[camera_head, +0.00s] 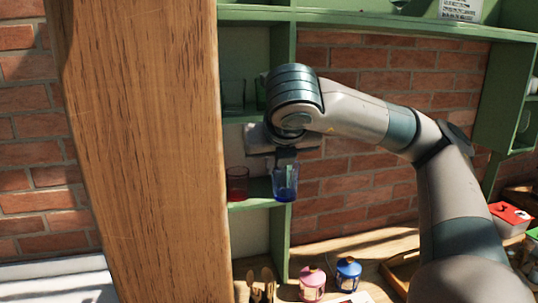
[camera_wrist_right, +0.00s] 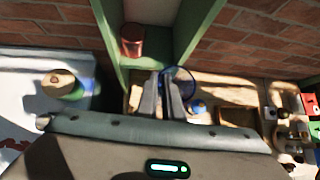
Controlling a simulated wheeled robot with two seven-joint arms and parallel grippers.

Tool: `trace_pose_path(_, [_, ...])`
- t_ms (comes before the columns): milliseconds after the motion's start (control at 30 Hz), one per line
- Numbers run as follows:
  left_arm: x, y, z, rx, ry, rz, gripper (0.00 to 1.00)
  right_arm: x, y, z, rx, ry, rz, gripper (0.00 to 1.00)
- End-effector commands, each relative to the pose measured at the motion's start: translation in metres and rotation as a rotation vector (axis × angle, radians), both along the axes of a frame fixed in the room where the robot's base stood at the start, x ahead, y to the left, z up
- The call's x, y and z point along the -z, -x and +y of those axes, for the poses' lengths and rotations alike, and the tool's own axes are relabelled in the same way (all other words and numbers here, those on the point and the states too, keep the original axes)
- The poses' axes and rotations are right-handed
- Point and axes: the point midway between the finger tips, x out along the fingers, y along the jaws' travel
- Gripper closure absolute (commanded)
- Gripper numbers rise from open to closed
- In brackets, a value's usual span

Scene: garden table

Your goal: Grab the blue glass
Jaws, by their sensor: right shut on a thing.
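The blue glass (camera_head: 285,185) is upright in the head view, at the right end of a green shelf. My right gripper (camera_head: 287,160) reaches it from above and is shut on its rim. In the right wrist view the two fingers of my right gripper (camera_wrist_right: 167,90) are close together, and the round rim of the blue glass (camera_wrist_right: 182,74) shows beside them. I cannot tell whether the glass's base touches the shelf. My left gripper is not in view.
A red glass (camera_head: 237,184) stands just left on the green shelf (camera_head: 250,203). A clear glass (camera_head: 233,95) is one shelf higher. A wide wooden post (camera_head: 140,150) blocks the left. Below, a pink jar (camera_head: 312,284) and a blue jar (camera_head: 348,274) stand on the wooden table.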

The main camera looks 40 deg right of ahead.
Motion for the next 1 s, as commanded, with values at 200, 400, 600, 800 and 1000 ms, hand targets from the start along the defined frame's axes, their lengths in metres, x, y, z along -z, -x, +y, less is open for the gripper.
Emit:
trace_pose_path(200, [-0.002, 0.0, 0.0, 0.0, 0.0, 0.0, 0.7, -0.001, 0.023, 0.013, -0.002, 0.002, -0.004, 1.0])
trace_pose_path(400, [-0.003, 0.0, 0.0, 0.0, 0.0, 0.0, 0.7, -0.001, 0.036, 0.02, -0.001, 0.001, -0.003, 1.0])
trace_pose_path(600, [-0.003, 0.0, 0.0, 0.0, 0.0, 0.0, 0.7, 0.0, 0.041, 0.023, 0.001, 0.0, -0.001, 1.0])
trace_pose_path(800, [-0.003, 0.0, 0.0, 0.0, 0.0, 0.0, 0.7, 0.0, 0.042, 0.023, 0.001, 0.0, 0.0, 1.0])
trace_pose_path(1000, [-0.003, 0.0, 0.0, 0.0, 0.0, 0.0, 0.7, 0.0, 0.042, 0.023, 0.001, 0.0, -0.001, 1.0])
